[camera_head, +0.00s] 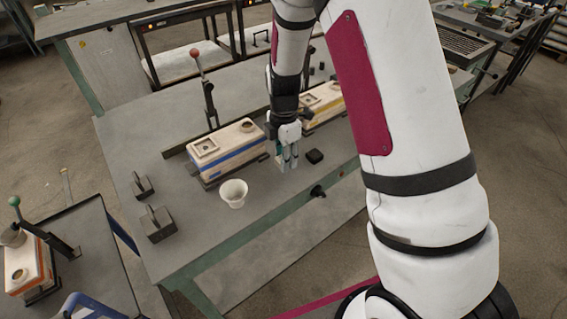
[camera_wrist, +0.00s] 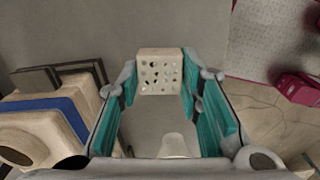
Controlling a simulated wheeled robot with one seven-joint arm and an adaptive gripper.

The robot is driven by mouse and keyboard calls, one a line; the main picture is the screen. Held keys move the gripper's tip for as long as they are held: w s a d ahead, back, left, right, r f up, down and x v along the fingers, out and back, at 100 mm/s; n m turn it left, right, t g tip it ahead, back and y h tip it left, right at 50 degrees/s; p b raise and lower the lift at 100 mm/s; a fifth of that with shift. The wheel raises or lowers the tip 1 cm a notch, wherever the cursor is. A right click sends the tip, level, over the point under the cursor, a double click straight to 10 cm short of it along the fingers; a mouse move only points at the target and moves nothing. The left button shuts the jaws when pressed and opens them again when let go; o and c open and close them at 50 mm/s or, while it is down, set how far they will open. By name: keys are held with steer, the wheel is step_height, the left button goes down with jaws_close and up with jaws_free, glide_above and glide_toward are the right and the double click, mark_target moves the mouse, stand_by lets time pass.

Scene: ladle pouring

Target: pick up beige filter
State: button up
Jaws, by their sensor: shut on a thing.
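The beige filter (camera_wrist: 160,72) is a small pale block with several holes in its face. In the wrist view it sits between the teal pads of my gripper (camera_wrist: 162,90), at the fingertips. In the head view my gripper (camera_head: 288,160) points down over the grey table, right of the blue-striped mould. It is shut on the filter, which the fingers largely hide there. I cannot tell from these views whether the filter touches the table.
The blue-striped mould (camera_head: 228,150) stands left of my gripper, the yellow-striped mould (camera_head: 322,106) behind it. A white cup (camera_head: 233,193) stands in front of the blue-striped mould. A small black block (camera_head: 315,156) lies just right of my gripper.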

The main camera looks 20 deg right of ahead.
steer(key=s+r, duration=0.1)
steer(key=s, duration=1.5)
steer(key=shift+d+r, duration=0.2)
steer(key=shift+d, duration=0.2)
